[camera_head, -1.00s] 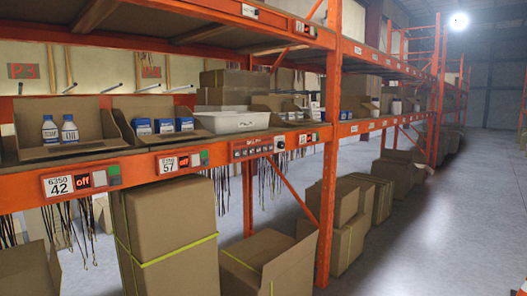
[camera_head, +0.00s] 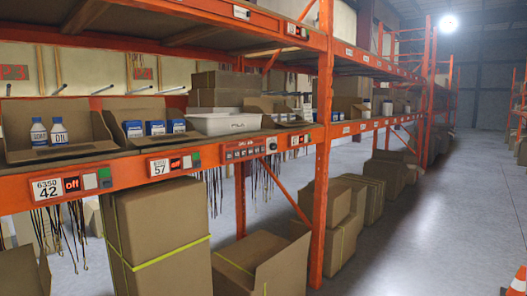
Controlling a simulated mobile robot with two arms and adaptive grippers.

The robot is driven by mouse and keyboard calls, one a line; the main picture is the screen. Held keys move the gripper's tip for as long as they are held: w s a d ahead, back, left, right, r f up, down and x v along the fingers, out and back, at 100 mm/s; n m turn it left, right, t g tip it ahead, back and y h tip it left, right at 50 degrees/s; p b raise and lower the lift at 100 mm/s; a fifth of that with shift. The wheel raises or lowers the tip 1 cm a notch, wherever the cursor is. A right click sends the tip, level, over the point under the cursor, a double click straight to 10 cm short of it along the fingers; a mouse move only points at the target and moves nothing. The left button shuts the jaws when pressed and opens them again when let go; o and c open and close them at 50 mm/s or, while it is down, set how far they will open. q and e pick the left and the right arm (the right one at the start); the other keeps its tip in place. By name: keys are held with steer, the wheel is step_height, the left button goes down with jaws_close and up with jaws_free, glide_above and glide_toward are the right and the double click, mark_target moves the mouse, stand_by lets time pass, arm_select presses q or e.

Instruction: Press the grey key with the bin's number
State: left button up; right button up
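Neither of my grippers is in view. On the orange shelf beam, a control unit has a white label reading 6350 and 42 (camera_head: 47,188). Beside the label are a red display reading "off" (camera_head: 72,184), a pale grey key (camera_head: 90,181) and a small green key (camera_head: 104,173). A second unit to the right has a label with 57 (camera_head: 159,167), a red display (camera_head: 180,163) and small grey and green keys at its right end. Above the 57 unit, another bin (camera_head: 150,110) holds blue boxes.
A white tote (camera_head: 225,124) and more cartons stand farther along the shelf. Further units (camera_head: 243,150) sit on the beam. Large strapped boxes (camera_head: 160,235) stand below. An orange upright (camera_head: 322,160) rises mid-view. Open floor (camera_head: 430,220) lies right, with a traffic cone (camera_head: 517,283).

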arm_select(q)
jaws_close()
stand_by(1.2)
